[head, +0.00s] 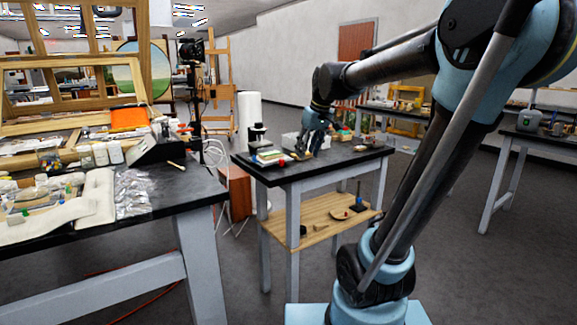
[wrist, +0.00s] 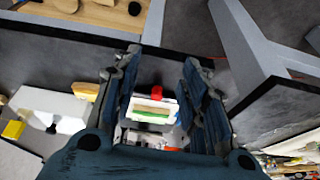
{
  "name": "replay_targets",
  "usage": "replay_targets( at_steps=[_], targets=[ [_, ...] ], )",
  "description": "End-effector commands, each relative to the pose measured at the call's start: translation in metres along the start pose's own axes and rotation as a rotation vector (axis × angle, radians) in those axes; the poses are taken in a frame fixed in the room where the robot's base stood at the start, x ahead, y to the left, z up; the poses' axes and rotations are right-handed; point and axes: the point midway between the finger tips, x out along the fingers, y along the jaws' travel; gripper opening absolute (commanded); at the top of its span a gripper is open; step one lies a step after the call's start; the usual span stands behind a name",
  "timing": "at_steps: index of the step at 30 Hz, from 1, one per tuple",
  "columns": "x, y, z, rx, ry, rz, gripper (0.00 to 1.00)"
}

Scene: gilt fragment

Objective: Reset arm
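My gripper (head: 308,143) hangs from my raised arm, pointing down over the small black-topped table (head: 340,167) in the head view. In the wrist view my gripper (wrist: 161,62) has its two dark blue fingers spread well apart. A white item with a green and brown band (wrist: 153,110) shows between the fingers, with a small red thing (wrist: 156,92) at its edge. I cannot tell their exact distance from the fingers, but neither finger visibly grips them.
A cluttered workbench (head: 165,195) stands at the left, with frames, bottles and a crumpled clear sheet (head: 134,192). Small objects lie on the black table and its lower wooden shelf (head: 318,222). Another table (head: 535,135) is at the far right. Grey floor is open between them.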

Motion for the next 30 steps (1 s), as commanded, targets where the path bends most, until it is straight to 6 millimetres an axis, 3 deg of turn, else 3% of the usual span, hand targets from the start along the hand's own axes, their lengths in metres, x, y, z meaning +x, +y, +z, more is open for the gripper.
replay_targets(
  at_steps=[3, 11, 18, 24, 30],
  targets=[
    [0.009, 0.001, 0.052, 0.077, -0.023, 0.024, 0.4],
    [0.037, -0.005, 0.156, 0.247, -0.069, 0.074, 0.4],
    [0.073, -0.015, 0.246, 0.403, -0.108, 0.124, 0.4],
    [0.101, -0.023, 0.3, 0.502, -0.131, 0.157, 0.4],
    [0.112, -0.026, 0.32, 0.541, -0.14, 0.17, 0.4]
  ],
)
